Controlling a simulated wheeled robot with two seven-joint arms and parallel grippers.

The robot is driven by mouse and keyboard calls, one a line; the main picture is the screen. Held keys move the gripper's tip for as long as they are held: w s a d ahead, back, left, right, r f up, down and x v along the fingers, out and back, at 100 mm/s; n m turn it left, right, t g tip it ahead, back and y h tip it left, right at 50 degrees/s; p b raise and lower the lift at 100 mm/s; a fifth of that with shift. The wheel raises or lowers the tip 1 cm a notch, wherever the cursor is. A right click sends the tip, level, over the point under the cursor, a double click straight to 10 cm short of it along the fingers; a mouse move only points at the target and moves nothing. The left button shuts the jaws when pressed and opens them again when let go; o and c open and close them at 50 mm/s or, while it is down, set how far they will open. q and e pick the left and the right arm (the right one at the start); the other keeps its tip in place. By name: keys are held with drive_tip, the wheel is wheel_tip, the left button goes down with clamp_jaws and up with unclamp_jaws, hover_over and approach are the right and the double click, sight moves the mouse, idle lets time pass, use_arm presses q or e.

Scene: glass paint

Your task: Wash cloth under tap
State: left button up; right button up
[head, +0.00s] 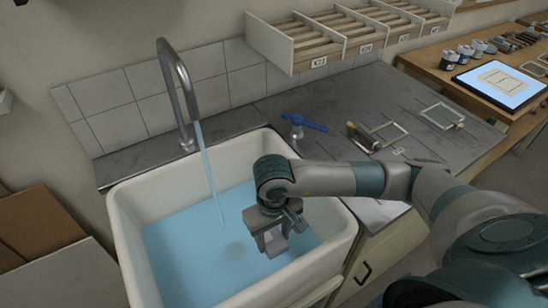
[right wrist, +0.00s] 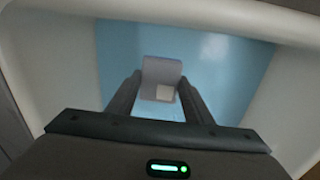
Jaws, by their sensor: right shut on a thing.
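My right gripper (head: 272,238) is over the right part of the white sink (head: 128,245), pointing down above the blue water. It is shut on a pale grey folded piece, which appears to be the cloth (right wrist: 162,70); a small whitish patch shows between the fingers. The cloth is also partly visible under the gripper in the head view (head: 275,246). The curved metal tap (head: 176,80) stands at the back left of the sink. A stream of water (head: 208,170) falls from it, left of my gripper and apart from it. My left gripper is out of view.
A blue-handled valve (head: 305,122) stands behind the sink on the grey counter (head: 345,95). Small frames and a brush lie farther right. A wooden table with a lit tablet (head: 500,82) is at the far right.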

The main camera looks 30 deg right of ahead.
drive_tip(key=w+d+r+n+t+y, duration=0.1)
drive_tip(key=w+r+n+t+y, duration=0.1)
drive_tip(key=r, duration=0.8)
drive_tip(key=w+d+r+n+t+y+p, duration=0.1)
drive_tip(key=w+r, duration=0.3)
drive_tip(key=r, duration=0.7)
drive_tip(key=shift+d+r+n+t+y, duration=0.25)
drive_tip(key=shift+d+n+t+y, duration=0.3)
drive_tip(key=shift+d+n, duration=0.25)
drive_tip(key=shift+a, duration=0.1)
drive_tip(key=w+a+f+p, duration=0.1)
drive_tip(key=w+a+f, duration=0.2)
drive_tip(key=w+a, duration=0.6)
drive_tip(key=shift+w+a, duration=0.25)
drive_tip(key=shift+w, duration=0.2)
